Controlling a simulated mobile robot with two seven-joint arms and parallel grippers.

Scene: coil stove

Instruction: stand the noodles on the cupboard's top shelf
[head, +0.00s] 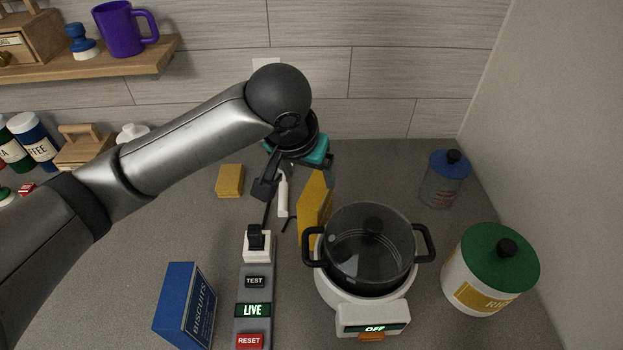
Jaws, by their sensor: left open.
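Two plain yellow packs stand on the grey counter: a tall one (314,209) just left of the pot, and a smaller-looking one (229,181) farther back to the left. No lettering shows on either, so I cannot tell which is the noodles. My left gripper (292,185) is open, pointing down at the back of the tall yellow pack, whose upper end is close to its right finger. I cannot tell whether they touch. No cupboard can be made out; a wooden wall shelf (120,68) is at the upper left. My right gripper is not in view.
A dark lidded pot (368,250) sits on a white stove (372,318) reading OFF. A power strip (254,295) reads LIVE. A blue biscuits box (185,305), a green-lidded canister (488,268) and a blue-lidded jar (445,180) stand around. A purple mug (120,30) is on the shelf.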

